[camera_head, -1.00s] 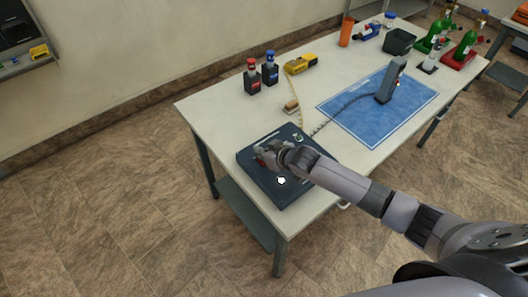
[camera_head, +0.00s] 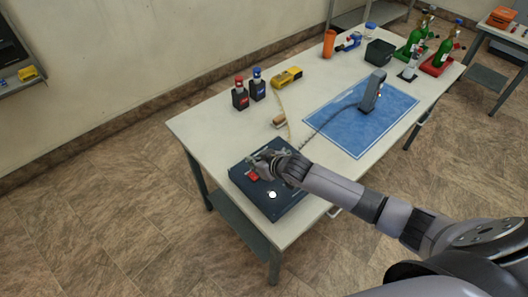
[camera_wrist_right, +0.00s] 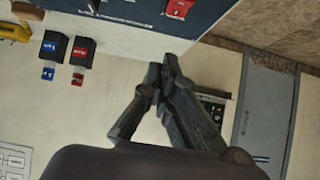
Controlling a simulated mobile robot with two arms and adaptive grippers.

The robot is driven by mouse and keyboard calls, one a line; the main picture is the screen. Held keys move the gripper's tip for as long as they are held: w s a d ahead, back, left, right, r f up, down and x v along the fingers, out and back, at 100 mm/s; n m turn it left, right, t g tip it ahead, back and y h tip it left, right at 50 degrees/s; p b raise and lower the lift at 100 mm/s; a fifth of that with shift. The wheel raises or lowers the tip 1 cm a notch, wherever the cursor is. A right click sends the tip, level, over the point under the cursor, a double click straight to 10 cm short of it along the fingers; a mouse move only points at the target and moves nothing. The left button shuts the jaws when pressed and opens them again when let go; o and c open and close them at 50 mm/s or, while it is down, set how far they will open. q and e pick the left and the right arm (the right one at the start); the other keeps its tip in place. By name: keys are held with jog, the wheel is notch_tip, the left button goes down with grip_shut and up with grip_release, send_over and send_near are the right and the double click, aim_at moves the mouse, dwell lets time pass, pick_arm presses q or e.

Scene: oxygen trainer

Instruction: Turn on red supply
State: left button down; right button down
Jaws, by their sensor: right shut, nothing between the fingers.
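The dark blue panel box (camera_head: 266,207) lies flat on the near left end of the table. A red part (camera_head: 253,175) shows on it beside my right gripper (camera_head: 256,161), and a white round knob (camera_head: 272,195) sits nearer its front edge. In the right wrist view a red switch-like part (camera_wrist_right: 179,8) is on the panel (camera_wrist_right: 140,9), cut off by the top edge. My right gripper also shows there (camera_wrist_right: 165,62), shut and empty, its tips below the red part in the picture. I cannot tell whether it touches the panel. My left gripper is not in view.
Two dark bottles, one red-capped (camera_head: 240,93) and one blue-capped (camera_head: 257,84), stand behind the panel. A yellow device (camera_head: 287,76) is near them. A blue mat (camera_head: 345,120) with a grey upright device (camera_head: 371,91) lies right of the panel. Green cylinders (camera_head: 415,42) stand far right.

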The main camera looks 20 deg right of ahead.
jog(key=s+d+r+b, duration=0.2)
jog(key=s+r, duration=0.4)
jog(key=r, duration=0.1)
jog(key=s+a+f+g, duration=0.2)
jog(key=s+a+f, duration=0.15)
jog(key=s, duration=0.55)
jog(key=s+d+f+m+g+h, duration=0.1)
jog(key=s+d+g+h, duration=0.1)
jog(key=s, duration=0.7)
jog(key=s+d+f+m+g+h, duration=0.1)
jog(key=s+g, duration=0.1)
jog(key=s, duration=0.7)
notch_tip(320, 180, down, 32)
jog(key=s+g+b, duration=0.2)
jog(key=b, duration=0.2)
jog(key=s+d+f+b, duration=0.2)
jog(key=s+d+f, duration=0.1)
jog(key=s+f, duration=1.3)
jog(key=shift+f+g+h+b, duration=0.3)
jog(key=shift+f+g+b, duration=0.1)
jog(key=shift+f, duration=0.2)
jog(key=c, duration=2.4)
grip_release()
jog(key=shift+s+d, duration=0.1)
